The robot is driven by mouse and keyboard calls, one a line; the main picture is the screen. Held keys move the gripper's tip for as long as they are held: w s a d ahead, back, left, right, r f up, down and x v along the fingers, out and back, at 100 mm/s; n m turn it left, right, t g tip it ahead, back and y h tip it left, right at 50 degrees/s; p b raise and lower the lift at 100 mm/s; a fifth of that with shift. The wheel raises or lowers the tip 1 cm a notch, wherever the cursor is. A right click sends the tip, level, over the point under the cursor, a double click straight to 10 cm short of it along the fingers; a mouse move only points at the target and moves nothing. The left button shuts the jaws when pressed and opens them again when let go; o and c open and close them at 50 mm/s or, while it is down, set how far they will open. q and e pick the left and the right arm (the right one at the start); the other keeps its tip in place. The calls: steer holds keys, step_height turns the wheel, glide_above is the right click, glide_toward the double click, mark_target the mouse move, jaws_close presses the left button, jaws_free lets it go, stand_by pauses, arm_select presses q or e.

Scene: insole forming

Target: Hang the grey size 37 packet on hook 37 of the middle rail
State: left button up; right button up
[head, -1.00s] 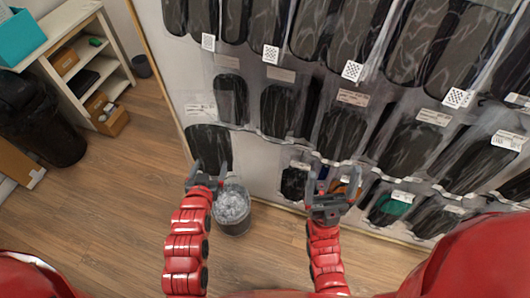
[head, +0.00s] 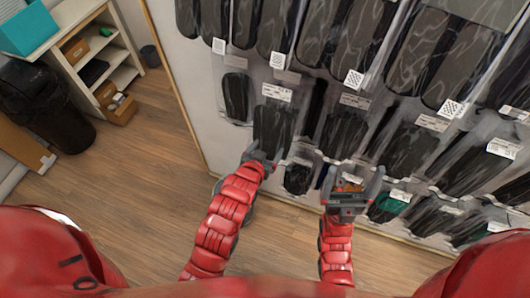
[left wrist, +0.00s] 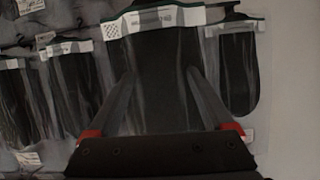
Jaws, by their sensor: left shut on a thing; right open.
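My left gripper (head: 262,158) is shut on a clear packet with a dark grey insole (head: 272,128) and a white label at its top. It holds the packet upright in front of the wall of packets. In the left wrist view the held packet (left wrist: 160,75) stands between the two fingers, its printed label at the top; the size is too small to read. My right gripper (head: 352,178) is open and empty, in front of the lowest packets. The middle rail and hook 37 cannot be made out; packets cover them.
Rows of hanging packets fill the wall to the right and above. A smaller dark packet (head: 236,95) hangs just left of the held one. A shelf unit (head: 95,55) and a black bin (head: 50,105) stand at the left. The wooden floor (head: 150,165) between is clear.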

arm_select(q)
steer(key=shift+w+d+f, duration=0.1)
steer(key=shift+w+d, duration=0.15)
steer(key=shift+w, duration=0.5)
steer(key=shift+w+d+r, duration=0.1)
steer(key=shift+w+d, duration=0.1)
steer(key=shift+w, duration=0.5)
steer(key=shift+w+d+f, duration=0.1)
steer(key=shift+w+d, duration=0.15)
steer(key=shift+w, duration=0.5)
steer(key=shift+b+x, duration=0.7)
steer(key=shift+x, duration=0.25)
steer(key=o, duration=1.2)
steer(key=shift+s, duration=0.1)
steer(key=shift+s, duration=0.1)
